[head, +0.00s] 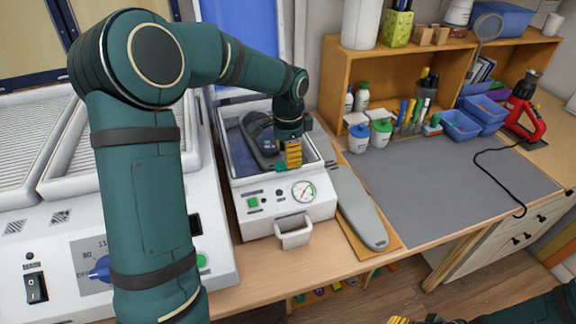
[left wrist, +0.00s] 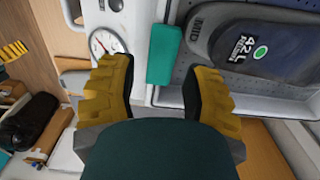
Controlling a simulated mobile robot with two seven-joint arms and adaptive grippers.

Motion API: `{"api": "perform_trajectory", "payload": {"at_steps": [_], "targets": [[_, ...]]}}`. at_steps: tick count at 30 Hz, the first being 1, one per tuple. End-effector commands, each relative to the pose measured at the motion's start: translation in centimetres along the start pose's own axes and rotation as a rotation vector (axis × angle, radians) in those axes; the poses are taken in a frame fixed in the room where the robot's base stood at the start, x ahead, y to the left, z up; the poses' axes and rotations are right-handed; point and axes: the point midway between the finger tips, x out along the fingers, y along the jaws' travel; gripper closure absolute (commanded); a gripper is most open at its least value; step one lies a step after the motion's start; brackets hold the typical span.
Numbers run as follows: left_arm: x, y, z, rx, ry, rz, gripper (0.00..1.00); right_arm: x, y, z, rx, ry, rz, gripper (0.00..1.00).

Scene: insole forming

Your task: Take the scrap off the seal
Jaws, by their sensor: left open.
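The teal scrap (left wrist: 164,54) is a small block in the left wrist view, lying across the rim, or seal (left wrist: 155,95), of the white press. In the head view only a bit of teal (head: 281,166) shows at the front rim, beside my fingers. My left gripper (head: 292,155) points down over the press's front edge. Its yellow fingers are open in the left wrist view (left wrist: 160,85), with the scrap just beyond and between the tips; contact cannot be told. My right gripper (head: 400,320) barely shows at the bottom edge of the head view.
Dark foot forms (head: 262,140), one marked 42 L (left wrist: 245,45), lie in the press tray. A gauge (head: 303,191) and handle (head: 293,232) are on its front. A grey insole-shaped board (head: 360,210) lies to its right. The grey mat (head: 430,175) is mostly clear.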

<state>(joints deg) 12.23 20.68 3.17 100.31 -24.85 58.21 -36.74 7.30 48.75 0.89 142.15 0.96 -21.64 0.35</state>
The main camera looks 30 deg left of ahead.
Motion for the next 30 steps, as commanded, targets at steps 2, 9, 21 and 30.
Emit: {"api": "perform_trajectory", "payload": {"at_steps": [2, 9, 21, 30], "targets": [[1.4, -0.1, 0.1, -0.001, -0.002, 0.002, 0.52, 0.2, 0.1, 0.1, 0.0, -0.001, 0.0, 0.53], [3.1, -0.1, 0.1, -0.001, 0.0, 0.001, 0.52, 0.4, 0.1, 0.2, -0.001, -0.003, 0.0, 0.53], [3.0, -0.1, 0.1, -0.001, 0.001, 0.0, 0.75, 0.3, 0.1, 0.2, -0.001, -0.003, 0.0, 0.53], [3.0, -0.1, 0.1, -0.001, 0.001, 0.0, 0.77, 0.3, 0.1, 0.2, -0.001, -0.003, 0.0, 0.53]]}}
